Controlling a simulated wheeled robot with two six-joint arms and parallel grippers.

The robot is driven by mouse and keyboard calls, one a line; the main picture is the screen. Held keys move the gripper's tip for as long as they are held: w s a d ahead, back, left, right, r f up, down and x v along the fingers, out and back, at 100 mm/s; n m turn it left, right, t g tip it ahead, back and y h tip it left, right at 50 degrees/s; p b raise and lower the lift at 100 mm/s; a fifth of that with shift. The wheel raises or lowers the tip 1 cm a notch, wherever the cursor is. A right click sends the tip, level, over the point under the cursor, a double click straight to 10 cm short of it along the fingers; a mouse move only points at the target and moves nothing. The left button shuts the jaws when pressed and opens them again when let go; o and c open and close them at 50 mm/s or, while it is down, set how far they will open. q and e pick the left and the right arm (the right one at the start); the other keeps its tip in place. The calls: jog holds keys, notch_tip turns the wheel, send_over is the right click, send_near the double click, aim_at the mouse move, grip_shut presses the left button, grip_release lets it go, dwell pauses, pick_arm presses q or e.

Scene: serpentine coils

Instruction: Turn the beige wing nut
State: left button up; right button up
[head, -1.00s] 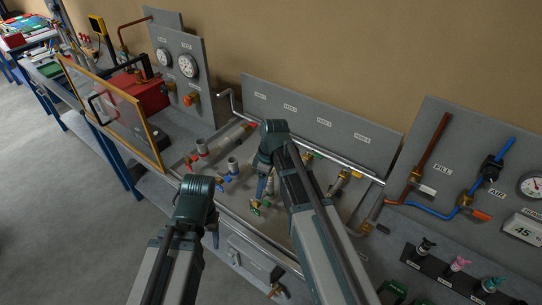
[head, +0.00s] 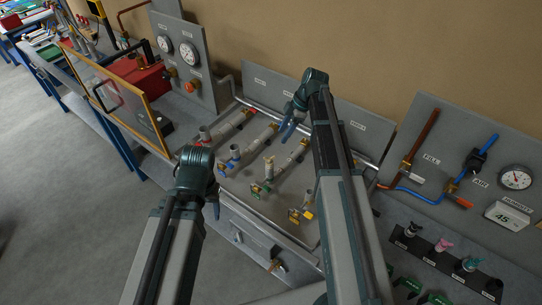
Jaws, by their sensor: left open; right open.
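A small beige part (head: 268,160) with a wide top, which looks like the wing nut, stands upright on the middle pipe branch in the grey tray; its exact shape is too small to tell. My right gripper (head: 288,130) is open and empty, above the back of the tray, up and to the right of the beige part and apart from it. My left gripper (head: 215,208) is at the tray's front left edge, mostly hidden behind its own wrist; it is open, with nothing visible in it.
A label board (head: 262,82) and rail stand behind. A gauge panel (head: 201,70) and amber-framed clear screen (head: 120,94) are left; a valve panel (head: 430,125) is right.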

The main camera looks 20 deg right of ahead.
aim_at(269, 158)
jog(key=b+x, duration=0.9)
jog(key=x, duration=0.2)
jog(key=shift+d+f+b, duration=0.1)
jog(key=shift+f+b, duration=0.1)
jog(key=shift+b, duration=0.2)
jog(key=shift+a+f+b, duration=0.35)
jog(key=shift+f+b, duration=0.25)
grip_shut()
